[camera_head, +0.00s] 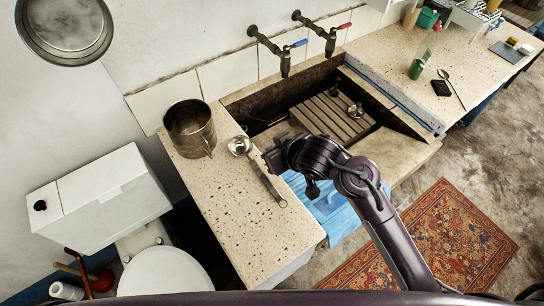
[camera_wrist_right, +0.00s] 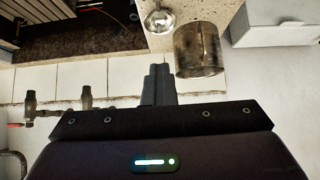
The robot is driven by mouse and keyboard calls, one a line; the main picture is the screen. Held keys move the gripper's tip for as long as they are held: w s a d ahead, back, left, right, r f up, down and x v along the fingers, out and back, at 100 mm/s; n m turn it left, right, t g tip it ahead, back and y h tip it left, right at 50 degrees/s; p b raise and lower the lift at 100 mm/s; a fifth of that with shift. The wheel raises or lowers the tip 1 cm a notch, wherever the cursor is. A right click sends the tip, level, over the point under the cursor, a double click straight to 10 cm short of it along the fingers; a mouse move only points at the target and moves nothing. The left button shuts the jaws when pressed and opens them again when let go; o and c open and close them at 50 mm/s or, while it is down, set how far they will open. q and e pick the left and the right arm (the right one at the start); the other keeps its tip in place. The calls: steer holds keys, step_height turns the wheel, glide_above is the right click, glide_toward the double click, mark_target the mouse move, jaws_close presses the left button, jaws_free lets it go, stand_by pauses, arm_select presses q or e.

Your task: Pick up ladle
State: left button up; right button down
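The metal ladle (camera_head: 268,181) lies on the speckled stone counter left of the sink. Its round bowl points to the back and its handle runs toward the front right. My right gripper (camera_head: 272,158) is just right of the handle, near the sink's left edge; I cannot tell its exact height. In the right wrist view the ladle's bowl (camera_wrist_right: 160,20) shows at the top, beyond the fingertips (camera_wrist_right: 158,68). The fingers look closed together with nothing visible between them. My left gripper is out of view.
A metal pot (camera_head: 190,129) stands left of the ladle bowl. The stone sink (camera_head: 262,100) holds a wooden slatted rack (camera_head: 332,116). Two taps (camera_head: 283,58) project from the wall. A blue cloth (camera_head: 335,215) hangs at the front. The counter's front left is clear.

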steer(key=shift+d+r, duration=0.15)
steer(key=shift+d, duration=0.05)
steer(key=c, duration=2.2)
jaws_free()
steer(key=shift+c, duration=2.2)
jaws_free()
steer(key=shift+a, duration=0.1)
steer(key=shift+r, duration=0.1)
